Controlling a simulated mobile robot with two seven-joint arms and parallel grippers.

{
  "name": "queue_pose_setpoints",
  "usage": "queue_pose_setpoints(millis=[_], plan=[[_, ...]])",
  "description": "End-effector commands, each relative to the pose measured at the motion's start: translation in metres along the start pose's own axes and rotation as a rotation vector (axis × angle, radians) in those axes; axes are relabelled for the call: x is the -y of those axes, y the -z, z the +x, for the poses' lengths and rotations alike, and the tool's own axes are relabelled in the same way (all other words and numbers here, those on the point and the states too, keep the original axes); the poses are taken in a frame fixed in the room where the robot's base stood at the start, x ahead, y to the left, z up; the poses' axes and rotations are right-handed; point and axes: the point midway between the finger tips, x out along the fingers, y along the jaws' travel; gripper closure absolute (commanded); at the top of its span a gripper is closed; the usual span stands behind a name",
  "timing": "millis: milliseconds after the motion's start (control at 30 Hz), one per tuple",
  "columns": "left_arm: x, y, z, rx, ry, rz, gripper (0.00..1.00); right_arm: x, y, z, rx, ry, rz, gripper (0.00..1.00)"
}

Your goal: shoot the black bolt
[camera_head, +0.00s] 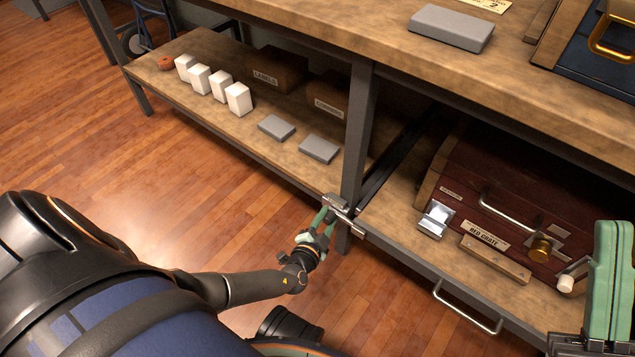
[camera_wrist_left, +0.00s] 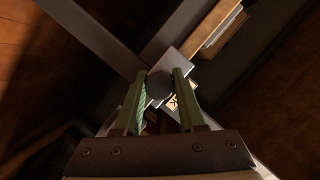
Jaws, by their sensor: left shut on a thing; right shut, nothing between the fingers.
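In the left wrist view the bolt's dark round knob (camera_wrist_left: 160,86) sits between the two green fingers of my left gripper (camera_wrist_left: 163,78), which is shut on it. A pale metal plate (camera_wrist_left: 184,62) shows just behind the knob. In the head view my left gripper (camera_head: 325,216) reaches up to the bolt's metal fitting (camera_head: 345,219), at the foot of the bench's upright post. The knob itself is not clear there. My right gripper (camera_head: 608,290) is at the right edge, shut and empty, partly cut off by the frame.
A dark red crate (camera_head: 480,180) with a brass knob, a curved handle and a silver latch stands on the lower right shelf. A metal pull handle (camera_head: 466,307) is on the front below it. White boxes (camera_head: 220,87) and grey blocks (camera_head: 319,149) lie on the left shelf.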

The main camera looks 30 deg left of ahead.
Motion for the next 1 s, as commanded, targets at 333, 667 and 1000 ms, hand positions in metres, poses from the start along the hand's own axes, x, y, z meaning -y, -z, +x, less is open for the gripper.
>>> queue_pose_setpoints(millis=[333,667,1000], plan=[[-0.0084,0.0112,-0.0018,-0.008,-0.004,0.000,1.00,0.0000,-0.0001,-0.0001,0.000,0.000,0.000,1.00],[-0.0075,0.0089,-0.0020,-0.004,-0.003,0.001,0.31,0.0000,0.0000,0.0000,0.000,0.000,0.000,1.00],[-0.0063,0.0081,-0.0017,-0.001,-0.001,0.001,0.31,0.0000,-0.0001,0.0000,0.000,0.000,0.000,1.00]])
